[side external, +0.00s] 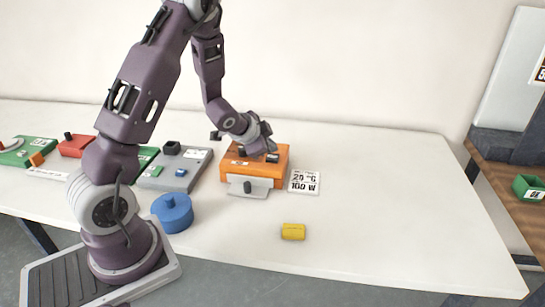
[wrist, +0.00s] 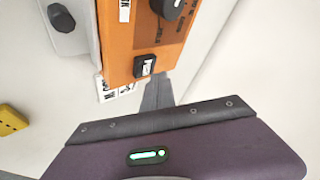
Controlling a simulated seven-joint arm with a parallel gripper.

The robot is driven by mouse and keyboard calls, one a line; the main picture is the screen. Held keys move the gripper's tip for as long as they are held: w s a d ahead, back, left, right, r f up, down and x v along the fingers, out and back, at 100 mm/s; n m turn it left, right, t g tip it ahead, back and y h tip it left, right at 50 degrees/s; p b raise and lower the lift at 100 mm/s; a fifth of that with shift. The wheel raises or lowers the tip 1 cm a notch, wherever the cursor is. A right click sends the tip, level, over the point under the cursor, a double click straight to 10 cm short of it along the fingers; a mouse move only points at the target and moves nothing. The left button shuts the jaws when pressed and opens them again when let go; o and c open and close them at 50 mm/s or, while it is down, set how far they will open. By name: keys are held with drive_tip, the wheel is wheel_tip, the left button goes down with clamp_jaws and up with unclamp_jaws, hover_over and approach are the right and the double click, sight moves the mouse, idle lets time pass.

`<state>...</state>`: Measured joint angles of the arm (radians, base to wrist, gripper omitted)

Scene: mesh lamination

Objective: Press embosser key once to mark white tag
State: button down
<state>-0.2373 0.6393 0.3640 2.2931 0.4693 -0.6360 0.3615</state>
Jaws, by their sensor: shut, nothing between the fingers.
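An orange box (side external: 255,175), seemingly the embosser, stands mid-table with a pale plate and black knob (side external: 248,187) at its front. In the wrist view, the orange box (wrist: 130,45) has a black key with a white label (wrist: 145,65) near one edge and another black key (wrist: 170,8) farther up. My gripper (wrist: 160,85) is shut and empty, its fingers close to the labelled key; I cannot tell whether they touch. In the side view my gripper (side external: 268,150) is over the box's top. A white printed card (side external: 304,181), possibly the tag, lies right of the box; its corner shows in the wrist view (wrist: 125,90).
A yellow block (side external: 293,231) lies in front and a blue round container (side external: 172,212) stands front left. A grey device (side external: 175,168), a red box (side external: 76,145) and a green board (side external: 25,152) are to the left. The table's right side is clear.

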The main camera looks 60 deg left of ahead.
sight(270, 158)
idle(0.4)
drive_tip(key=shift+f, duration=0.4)
drive_tip(key=shift+f, duration=0.7)
idle(0.8)
drive_tip(key=shift+r, duration=1.1)
drive_tip(key=shift+r, duration=2.5)
